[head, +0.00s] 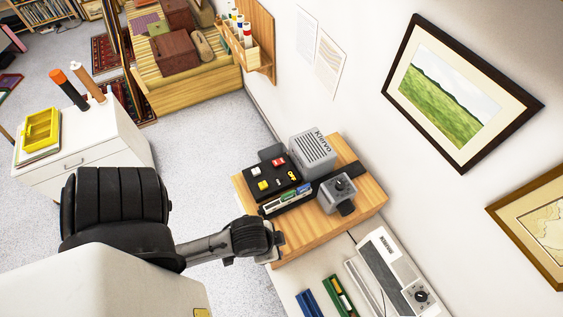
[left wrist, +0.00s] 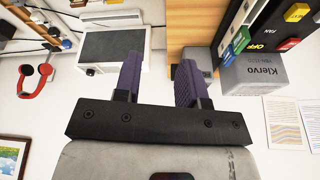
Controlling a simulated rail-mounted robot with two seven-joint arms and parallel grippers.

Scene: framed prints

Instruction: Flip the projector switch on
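A black switch panel (head: 275,181) with red, white and yellow pieces sits on a light wooden stand (head: 361,189) against the wall. In the left wrist view part of the panel (left wrist: 270,28) shows at the upper right, with "FAN" and "OFF" lettering. I cannot tell which switch is the projector's, or its position. My left gripper (head: 275,240) is at the near left edge of the stand, below the panel in the picture. In the left wrist view its two purple fingers (left wrist: 159,83) are apart with nothing between them. My right gripper is not in view.
A grey "Klervo" box (head: 313,149) stands behind the panel, and a grey knobbed device (head: 337,193) is to its right. A white device with a dial (head: 392,275) and green and blue trays (head: 337,295) lie nearer. Framed prints (head: 460,90) hang on the wall.

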